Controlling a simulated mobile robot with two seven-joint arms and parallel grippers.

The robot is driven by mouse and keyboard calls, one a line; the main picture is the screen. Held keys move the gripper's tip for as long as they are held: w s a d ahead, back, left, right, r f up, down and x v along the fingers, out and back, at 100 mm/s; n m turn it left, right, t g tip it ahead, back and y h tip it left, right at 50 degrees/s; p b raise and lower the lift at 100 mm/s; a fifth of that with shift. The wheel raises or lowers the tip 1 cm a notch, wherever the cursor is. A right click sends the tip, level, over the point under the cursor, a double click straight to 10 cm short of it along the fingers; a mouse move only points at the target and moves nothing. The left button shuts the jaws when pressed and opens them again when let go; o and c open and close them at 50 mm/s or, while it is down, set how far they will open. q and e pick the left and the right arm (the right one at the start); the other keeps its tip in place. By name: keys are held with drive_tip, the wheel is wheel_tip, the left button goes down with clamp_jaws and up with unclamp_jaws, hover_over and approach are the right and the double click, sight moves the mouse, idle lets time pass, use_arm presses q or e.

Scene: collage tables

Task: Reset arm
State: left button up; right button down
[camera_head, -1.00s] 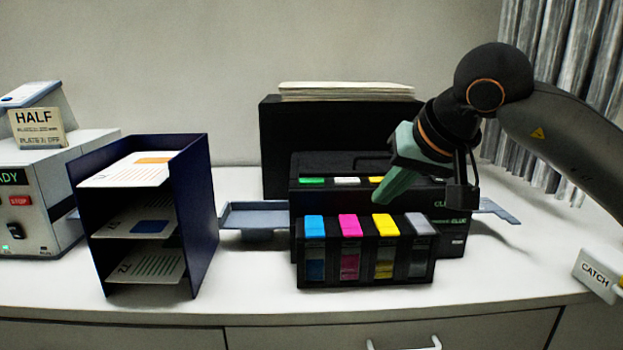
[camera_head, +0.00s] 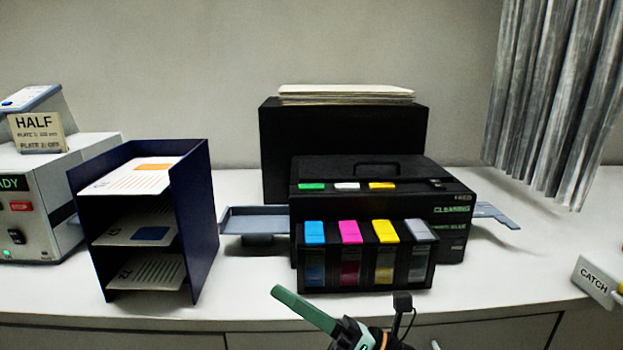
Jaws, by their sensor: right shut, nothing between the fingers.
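My right gripper (camera_head: 305,308) shows at the bottom middle of the head view, in front of the counter's front edge. Its green finger points up and to the left, and the rest of the hand runs out of the bottom of the picture. It is shut and empty, below and apart from the black ink tank unit (camera_head: 366,268). My left gripper is not in view.
The black printer (camera_head: 372,172) stands behind the ink tanks, with a grey tray (camera_head: 258,220) at its left. A navy paper rack (camera_head: 195,220), a grey machine (camera_head: 40,190) and a CATCH sign (camera_head: 594,281) stand on the white counter (camera_head: 510,270).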

drive_tip(key=d+f+m+t+h, duration=0.4)
drive_tip(key=d+f+m+h, duration=0.25)
drive_tip(key=f+m, duration=0.6)
drive_tip(key=d+f+m+t+h, duration=0.55)
drive_tip(key=f+m+h, duration=0.3)
drive_tip(key=m, duration=0.65)
drive_tip(key=s+d+f+m+g+h, duration=0.2)
drive_tip(key=s+d+f+m+g, duration=0.2)
drive_tip(key=s+f, duration=0.5)
drive_tip(key=s+d+f+m+g+h+p, duration=0.1)
drive_tip(key=s+d+f+m+g+h, duration=0.1)
drive_tip(key=s+f+m, duration=0.6)
wheel_tip(320, 180, down, 3)
drive_tip(key=shift+s+d+f+m+g, duration=0.1)
drive_tip(key=shift+s+d+m+g, duration=0.25)
drive_tip(key=shift+s+d+g, duration=0.6)
drive_tip(key=shift+w, duration=0.3)
